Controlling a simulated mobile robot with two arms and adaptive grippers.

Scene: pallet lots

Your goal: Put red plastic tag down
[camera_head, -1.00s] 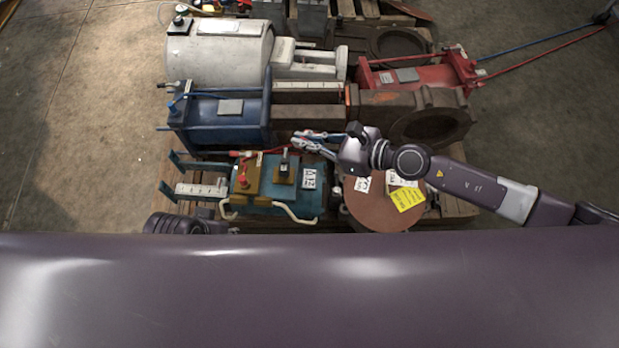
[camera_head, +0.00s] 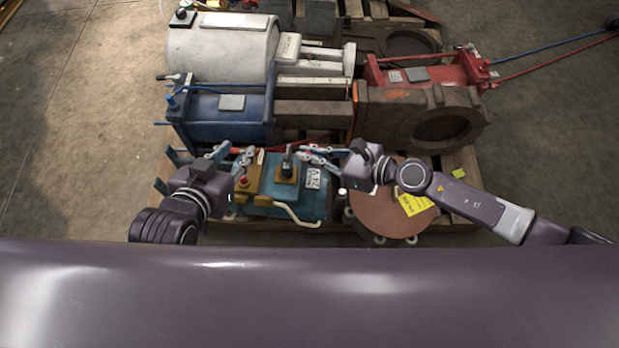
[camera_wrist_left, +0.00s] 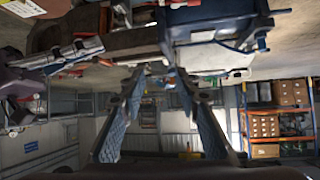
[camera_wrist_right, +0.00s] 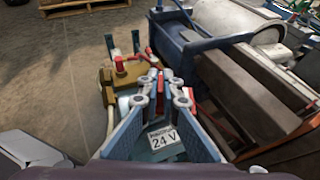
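My right gripper (camera_head: 309,154) is above the teal battery-like unit (camera_head: 310,205), pointing left. In the right wrist view its fingertips (camera_wrist_right: 160,80) are close together, with a narrow strip of red between them that appears to be the red plastic tag (camera_wrist_right: 160,87). Most of the tag is hidden by the fingers. The unit's "24 V" label (camera_wrist_right: 163,139) shows between the finger bases. My left gripper (camera_head: 234,152) is at the unit's left end.
A blue machine (camera_head: 215,118) stands behind the unit, with a rusty block (camera_head: 430,120) to its right. A brown round disc (camera_head: 385,212) with a yellow label lies right of the unit. Bare concrete floor (camera_head: 90,110) is free at left.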

